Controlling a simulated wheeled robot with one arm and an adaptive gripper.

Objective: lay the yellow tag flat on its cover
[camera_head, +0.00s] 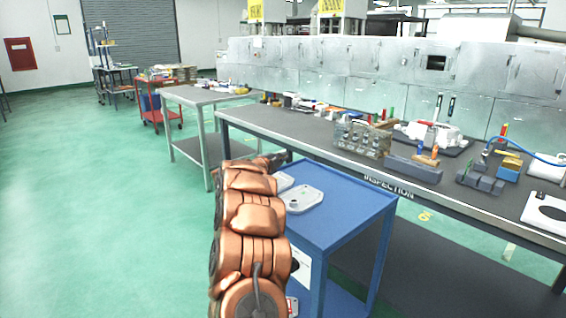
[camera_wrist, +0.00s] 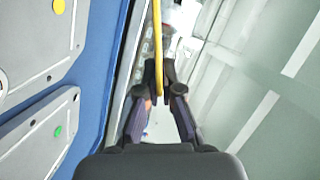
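In the wrist view a thin yellow strip (camera_wrist: 157,40), which looks like the yellow tag seen edge-on, runs up from between my fingertips. My gripper (camera_wrist: 160,75) is closed on its lower end. One grey cover (camera_wrist: 35,45) with a yellow dot lies at the upper left, and another grey cover (camera_wrist: 40,135) with a green dot lies below it, both on the blue trolley top (camera_wrist: 95,70). My gripper is right of both covers, apart from them. In the head view my gripper (camera_head: 278,160) is small and mostly hidden by my arm; the tag cannot be made out there.
The blue trolley (camera_head: 345,205) bears the pale covers in the head view and stands beside the long inspection bench (camera_head: 300,130). Open green floor lies at left.

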